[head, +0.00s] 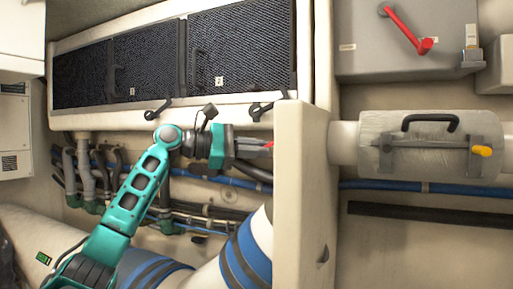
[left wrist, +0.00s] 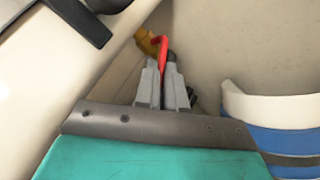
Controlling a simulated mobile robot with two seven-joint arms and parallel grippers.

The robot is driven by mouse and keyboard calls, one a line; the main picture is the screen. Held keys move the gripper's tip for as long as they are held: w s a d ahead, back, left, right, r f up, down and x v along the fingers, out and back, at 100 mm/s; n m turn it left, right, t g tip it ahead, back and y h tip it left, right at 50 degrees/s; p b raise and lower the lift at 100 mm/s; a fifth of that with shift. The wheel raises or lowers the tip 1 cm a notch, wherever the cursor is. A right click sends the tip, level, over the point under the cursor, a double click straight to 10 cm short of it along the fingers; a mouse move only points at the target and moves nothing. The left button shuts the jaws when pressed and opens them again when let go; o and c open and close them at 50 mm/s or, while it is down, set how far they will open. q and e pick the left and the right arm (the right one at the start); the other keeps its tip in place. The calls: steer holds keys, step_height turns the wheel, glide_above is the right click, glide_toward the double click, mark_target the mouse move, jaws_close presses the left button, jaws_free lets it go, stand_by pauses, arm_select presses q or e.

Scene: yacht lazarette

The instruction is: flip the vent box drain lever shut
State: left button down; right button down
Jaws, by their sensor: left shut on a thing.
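The vent box (head: 120,30) is the long pale box with dark mesh panels at upper left in the head view. Below its right end is a small red lever (head: 269,144), largely hidden by my gripper and the pale upright panel. In the left wrist view the red lever (left wrist: 163,44) has a bent top and stands beside a brass-coloured fitting (left wrist: 146,42). My left gripper (head: 262,147) reaches in from the left, roughly level. Its two grey fingers, also in the left wrist view (left wrist: 161,68), are shut on the red lever. My right gripper is not in view.
A pale upright panel (head: 302,190) stands just right of my gripper. Hoses and blue pipes (head: 225,180) run below it. A blue-banded white duct (head: 245,250) lies lower down. Another red lever (head: 405,30) is on the grey box (head: 360,55) at upper right.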

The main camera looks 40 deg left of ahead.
arm_select(q)
steer(key=shift+r, duration=0.1)
stand_by(0.3)
steer(key=c, duration=1.2)
jaws_free()
steer(key=shift+b+v, duration=1.9)
steer(key=shift+v, duration=4.55)
steer(key=shift+c, duration=0.2)
